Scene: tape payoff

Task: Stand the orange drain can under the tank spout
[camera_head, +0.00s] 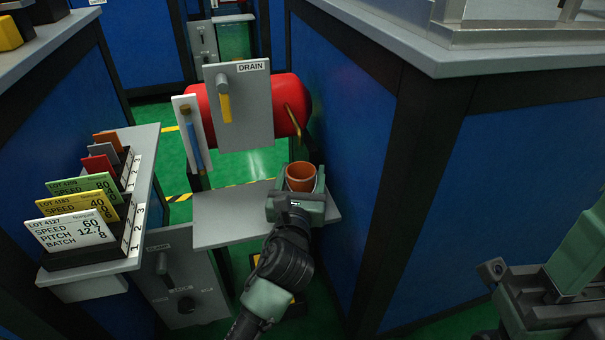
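The orange drain can (301,180) is upright, its open mouth facing up. It sits between the fingers of my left gripper (301,178), which appear closed on its two sides. The red tank (289,98) lies behind a grey panel marked DRAIN, and its brass spout (296,122) bends down at the right end. In the picture the can is just below the spout tip. The can's base is hidden by my gripper, so I cannot tell whether it touches the grey shelf (225,216). My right gripper (530,293) is at the lower right, away from the can.
The drain panel (243,120) carries a yellow-handled lever (225,100). A blue-and-white level gauge (190,135) is left of it. A card rack (90,250) with several cards stands on the left ledge. A blue cabinet (500,160) closes off the right side.

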